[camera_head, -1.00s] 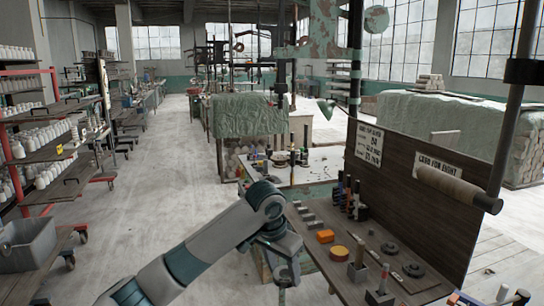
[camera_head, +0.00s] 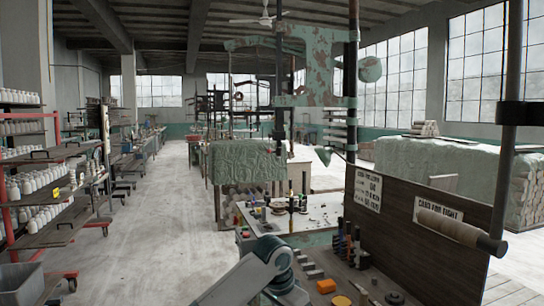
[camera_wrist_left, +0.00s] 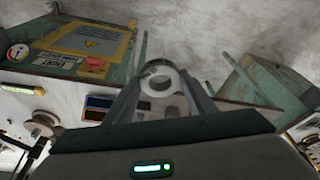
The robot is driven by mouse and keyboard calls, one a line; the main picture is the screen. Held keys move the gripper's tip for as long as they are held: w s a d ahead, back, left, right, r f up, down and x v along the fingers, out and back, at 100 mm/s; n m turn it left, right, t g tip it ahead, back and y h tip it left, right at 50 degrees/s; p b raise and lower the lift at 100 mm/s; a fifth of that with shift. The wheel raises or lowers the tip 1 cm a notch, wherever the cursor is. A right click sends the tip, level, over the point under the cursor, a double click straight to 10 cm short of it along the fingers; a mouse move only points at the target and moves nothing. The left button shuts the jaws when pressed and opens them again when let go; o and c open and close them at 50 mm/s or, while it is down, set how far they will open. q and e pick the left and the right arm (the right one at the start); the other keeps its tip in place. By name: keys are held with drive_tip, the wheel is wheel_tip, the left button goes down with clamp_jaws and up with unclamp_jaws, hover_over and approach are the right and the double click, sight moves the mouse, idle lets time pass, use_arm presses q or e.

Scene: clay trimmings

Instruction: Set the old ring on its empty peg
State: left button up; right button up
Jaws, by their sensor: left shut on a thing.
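I cannot pick out the empty peg in either view. My right gripper is not in view.
A wooden bench with a dark backboard (camera_head: 408,223) stands at the lower right. A light worktable (camera_head: 318,216) stands behind. Bottle shelves (camera_head: 42,209) line the left, with open floor between.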

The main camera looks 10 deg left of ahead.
use_arm(q)
drive_tip(key=shift+r, duration=0.2)
